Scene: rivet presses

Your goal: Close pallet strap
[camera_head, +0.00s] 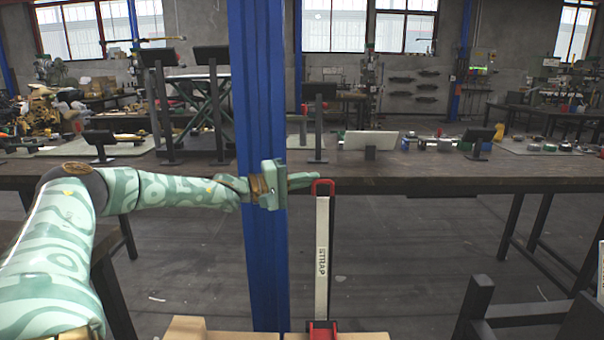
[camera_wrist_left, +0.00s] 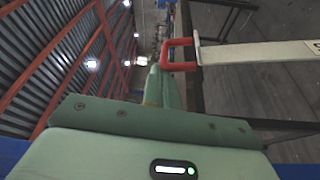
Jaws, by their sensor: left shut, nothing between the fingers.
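The pallet strap (camera_head: 322,255) is a white upright band marked STRAP, with a red loop handle (camera_head: 323,187) at its top and a red and black base (camera_head: 322,329). My left gripper (camera_head: 306,180) is shut and empty, its fingers pointing right, with the tips just at the left of the handle. In the left wrist view the shut fingers (camera_wrist_left: 162,86) lie beside the red handle (camera_wrist_left: 178,53), and the white band (camera_wrist_left: 250,53) runs off to the right. I cannot tell if they touch. My right gripper is not in view.
A blue post (camera_head: 262,100) stands upright beside the left gripper. Cardboard boxes (camera_head: 215,331) lie at the bottom around the strap's base. A long dark workbench (camera_head: 430,178) with tools and small stands runs behind.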

